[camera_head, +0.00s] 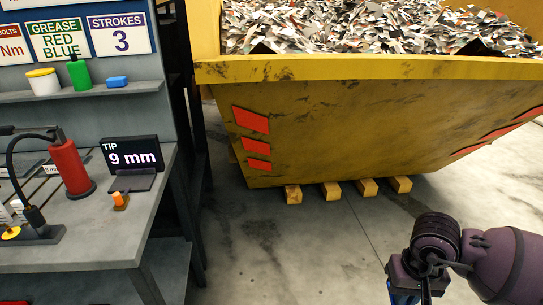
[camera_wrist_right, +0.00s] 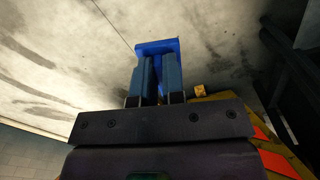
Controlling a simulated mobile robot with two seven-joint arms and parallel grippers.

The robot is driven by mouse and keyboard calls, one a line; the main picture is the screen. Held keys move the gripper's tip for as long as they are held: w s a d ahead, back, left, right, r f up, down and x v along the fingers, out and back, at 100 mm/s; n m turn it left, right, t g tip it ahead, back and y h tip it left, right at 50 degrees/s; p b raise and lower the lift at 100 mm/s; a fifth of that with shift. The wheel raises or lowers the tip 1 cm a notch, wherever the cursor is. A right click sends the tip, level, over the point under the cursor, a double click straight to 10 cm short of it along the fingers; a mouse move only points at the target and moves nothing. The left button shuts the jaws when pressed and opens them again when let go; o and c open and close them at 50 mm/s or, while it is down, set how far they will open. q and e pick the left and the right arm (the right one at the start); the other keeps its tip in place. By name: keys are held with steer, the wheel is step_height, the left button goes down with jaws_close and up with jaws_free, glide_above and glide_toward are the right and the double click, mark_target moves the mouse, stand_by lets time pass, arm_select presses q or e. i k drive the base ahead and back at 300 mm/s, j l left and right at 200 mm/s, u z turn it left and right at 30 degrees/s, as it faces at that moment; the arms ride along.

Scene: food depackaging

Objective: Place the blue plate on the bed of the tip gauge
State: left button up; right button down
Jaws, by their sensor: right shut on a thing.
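My right gripper (camera_head: 418,291) is at the bottom right of the head view, low over the floor and well to the right of the workbench. In the right wrist view its two fingers (camera_wrist_right: 159,78) are shut on the blue plate (camera_wrist_right: 158,46), whose edge shows beyond the fingertips. A bit of blue also shows at the bottom edge of the head view. A black sign (camera_head: 131,158) reading "TIP 9 mm" stands on the workbench. My left gripper is not in view.
The workbench (camera_head: 108,228) at left holds a red cylinder (camera_head: 70,167), a small orange piece (camera_head: 121,200) and a black base with a yellow disc (camera_head: 11,232). A large yellow skip (camera_head: 340,130) full of scraps stands on wooden blocks behind. The floor between bench and gripper is clear.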

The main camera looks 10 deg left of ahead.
mark_target(133, 181)
steer(key=l+u, duration=0.1)
steer(key=u, duration=0.25)
steer(key=i+l+u, duration=0.1)
steer(key=u, duration=0.25)
steer(key=i+l+u, duration=0.1)
steer(key=u, duration=0.3)
steer(key=i+l+u, duration=0.1)
steer(key=u, duration=0.35)
steer(key=l+u, duration=0.45)
steer(key=i+j, duration=0.05)
steer(key=j, duration=0.05)
